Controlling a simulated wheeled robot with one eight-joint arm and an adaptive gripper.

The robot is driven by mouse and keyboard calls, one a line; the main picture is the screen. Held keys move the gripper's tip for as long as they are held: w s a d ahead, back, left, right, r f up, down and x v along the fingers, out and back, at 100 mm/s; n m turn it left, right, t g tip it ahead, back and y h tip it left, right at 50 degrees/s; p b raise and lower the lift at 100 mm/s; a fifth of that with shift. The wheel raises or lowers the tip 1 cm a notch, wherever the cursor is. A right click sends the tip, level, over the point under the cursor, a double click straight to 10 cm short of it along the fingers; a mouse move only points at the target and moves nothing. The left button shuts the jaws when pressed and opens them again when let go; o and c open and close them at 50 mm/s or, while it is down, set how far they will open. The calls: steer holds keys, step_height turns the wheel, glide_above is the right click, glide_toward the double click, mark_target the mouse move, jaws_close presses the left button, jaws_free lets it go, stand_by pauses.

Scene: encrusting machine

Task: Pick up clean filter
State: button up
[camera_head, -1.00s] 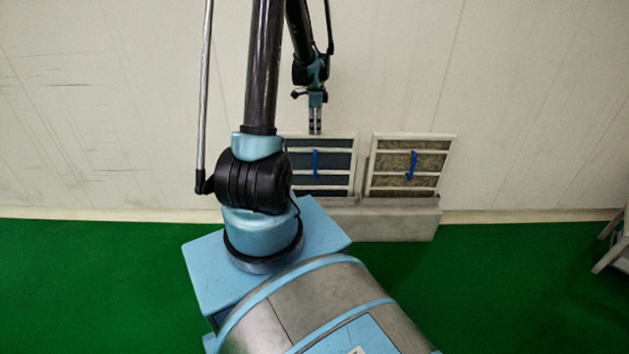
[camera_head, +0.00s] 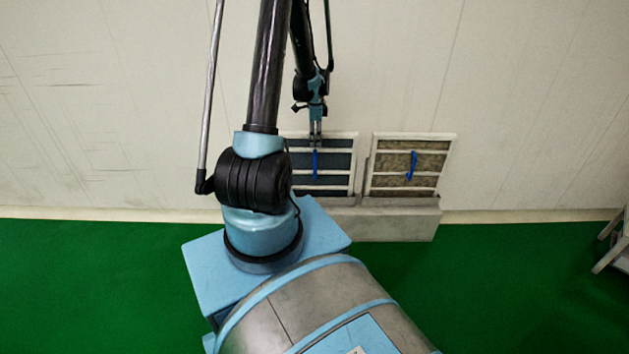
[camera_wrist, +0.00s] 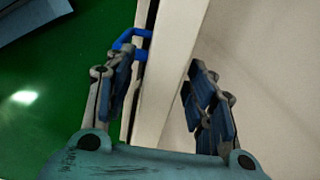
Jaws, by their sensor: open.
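The clean filter (camera_head: 336,160) is a dark blue-grey panel in a white slatted frame, upright at the left of the holder. Its blue handle (camera_head: 315,166) is on the front face and also shows in the wrist view (camera_wrist: 131,42). My gripper (camera_head: 316,143) is at the filter's upper front, just above the handle. In the wrist view, my gripper (camera_wrist: 160,72) is open and empty, and the filter's white frame edge (camera_wrist: 172,62) runs between its spread fingers. The handle is beyond the left finger, not gripped. My arm hides the filter's left part in the head view.
A brown, dirty-looking filter (camera_head: 408,165) with a blue handle stands close on the right in the same grey holder (camera_head: 400,222). The pale wall (camera_head: 530,100) is right behind. Green floor (camera_head: 520,280) lies open in front. A stand (camera_head: 612,240) is at the right edge.

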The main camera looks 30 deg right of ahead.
steer(key=shift+f, duration=0.25)
stand_by(0.3)
steer(key=shift+c, duration=0.2)
jaws_close()
